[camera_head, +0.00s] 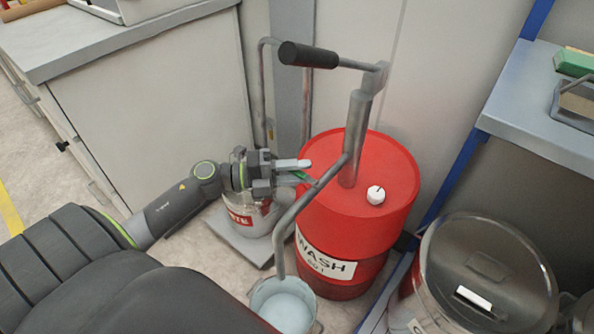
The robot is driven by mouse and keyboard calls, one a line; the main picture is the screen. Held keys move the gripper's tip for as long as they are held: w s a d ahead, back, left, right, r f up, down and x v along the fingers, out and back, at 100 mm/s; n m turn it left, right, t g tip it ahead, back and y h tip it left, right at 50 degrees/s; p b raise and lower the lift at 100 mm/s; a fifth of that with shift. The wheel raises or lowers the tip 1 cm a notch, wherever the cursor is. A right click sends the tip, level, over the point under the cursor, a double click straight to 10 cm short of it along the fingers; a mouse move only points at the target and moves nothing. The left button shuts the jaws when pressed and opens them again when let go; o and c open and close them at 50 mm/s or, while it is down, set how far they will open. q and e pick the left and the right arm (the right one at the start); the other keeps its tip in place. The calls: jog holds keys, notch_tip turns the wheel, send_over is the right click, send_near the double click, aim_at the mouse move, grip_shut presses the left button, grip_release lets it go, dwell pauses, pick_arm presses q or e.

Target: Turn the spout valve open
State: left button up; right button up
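The red drum (388,220), labelled WASH, stands upright with a hand pump on its lid. The pump's grey spout pipe (288,219) curves down from the pump body to a bucket (284,304) in front. A small green lever (302,176), which looks like the spout valve, sits by the pipe. My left gripper (302,172) reaches in from the left with its fingers at this lever. The fingers look apart, with the green piece between or just behind them; whether they touch it I cannot tell. My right gripper is out of view.
The pump's black-handled crank (308,55) sticks out above my gripper. A paint can (250,215) stands behind my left wrist on a low grey platform (236,240). A cabinet (150,105) is at the left, a blue-framed shelf (545,115) and a lidded metal drum (485,262) at the right.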

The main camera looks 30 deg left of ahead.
pick_arm(q)
grip_shut()
dwell(0.4)
